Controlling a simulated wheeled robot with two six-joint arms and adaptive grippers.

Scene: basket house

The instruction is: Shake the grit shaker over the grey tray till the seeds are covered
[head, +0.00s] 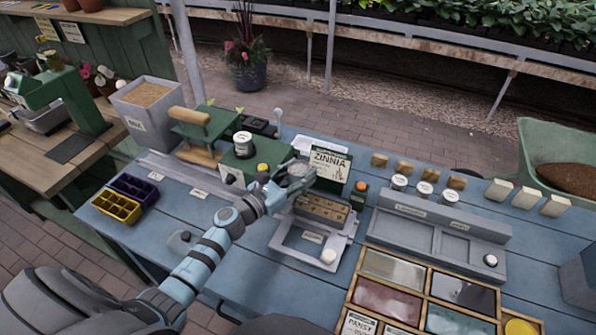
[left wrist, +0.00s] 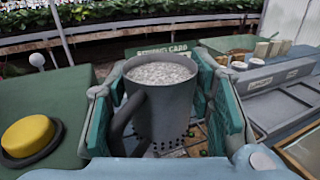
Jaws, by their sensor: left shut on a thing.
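The grit shaker (left wrist: 158,112) is a grey mug-like cup with a side handle, full of pale grit, with small holes low in its wall. It looks upright. My left gripper (left wrist: 165,115) is shut on it, one teal finger on each side. In the head view my left gripper (head: 290,182) holds the shaker (head: 299,170) above the back left of a tray with brown, dotted cells (head: 322,208), which sits in a grey frame (head: 290,243). The shaker hides part of the tray, and I cannot tell how far the seeds are covered. My right gripper is out of view.
A ZINNIA card (head: 330,162) stands just behind the tray. A green box with a yellow button (left wrist: 28,135) is close on the left.

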